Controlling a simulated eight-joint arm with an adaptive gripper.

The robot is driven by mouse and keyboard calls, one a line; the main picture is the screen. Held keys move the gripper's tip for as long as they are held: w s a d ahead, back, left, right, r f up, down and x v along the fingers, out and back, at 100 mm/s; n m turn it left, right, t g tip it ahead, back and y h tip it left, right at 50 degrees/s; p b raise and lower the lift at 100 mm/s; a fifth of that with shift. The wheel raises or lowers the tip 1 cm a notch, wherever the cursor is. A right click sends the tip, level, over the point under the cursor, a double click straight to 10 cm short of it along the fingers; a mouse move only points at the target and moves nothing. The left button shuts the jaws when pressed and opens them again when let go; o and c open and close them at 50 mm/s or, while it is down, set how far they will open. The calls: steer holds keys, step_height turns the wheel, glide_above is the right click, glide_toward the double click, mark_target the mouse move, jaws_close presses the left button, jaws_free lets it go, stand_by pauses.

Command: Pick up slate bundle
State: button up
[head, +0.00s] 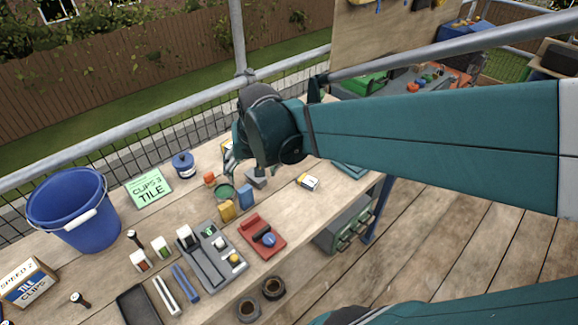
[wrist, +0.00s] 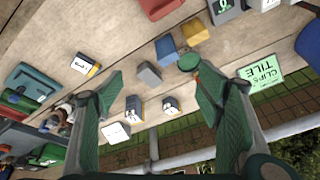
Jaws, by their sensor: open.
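A plain dark grey block, which looks like the slate bundle (head: 256,179), lies on the wooden bench just below my gripper in the head view. It also shows in the wrist view (wrist: 149,75), between and beyond my open fingers. My gripper (wrist: 158,80) is open and empty, with its two green fingers spread wide on either side of the block and apart from it. In the head view my gripper (head: 236,152) hangs over the far part of the bench, its fingers partly hidden by the wrist.
A blue box (head: 246,195), a yellow box (head: 226,211) and a green round tin (wrist: 188,62) stand close to the block. Small boxes (wrist: 133,108) stand on its other side. A white-and-yellow box (head: 308,182) lies to the right. A blue bucket (head: 70,215) stands left.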

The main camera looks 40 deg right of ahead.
steer(key=w+d+f+m+g+p, duration=0.1)
steer(key=d+f+m+p, duration=0.1)
steer(key=d, duration=0.4)
steer(key=w+d+f+m+g+p, duration=0.1)
steer(key=d+f+m, duration=0.15)
steer(key=d, duration=0.35)
steer(key=m+g+y+p, duration=0.1)
steer(key=m+g+p, duration=0.1)
steer(key=m+p, duration=0.15)
glide_above(307, 180)
steer(key=shift+m, duration=0.4)
steer(key=f, duration=0.7)
steer(key=shift+w+a+b, duration=0.25)
steer(key=shift+a+b, duration=0.05)
steer(key=shift+b, duration=0.05)
steer(key=shift+s+d+f, duration=0.1)
steer(key=shift+f, duration=0.05)
steer(key=shift+f, duration=1.3)
steer(key=shift+s+f+b, duration=0.15)
steer(key=shift+f+b, duration=0.4)
steer(key=shift+f, duration=2.05)
steer(key=c, duration=1)
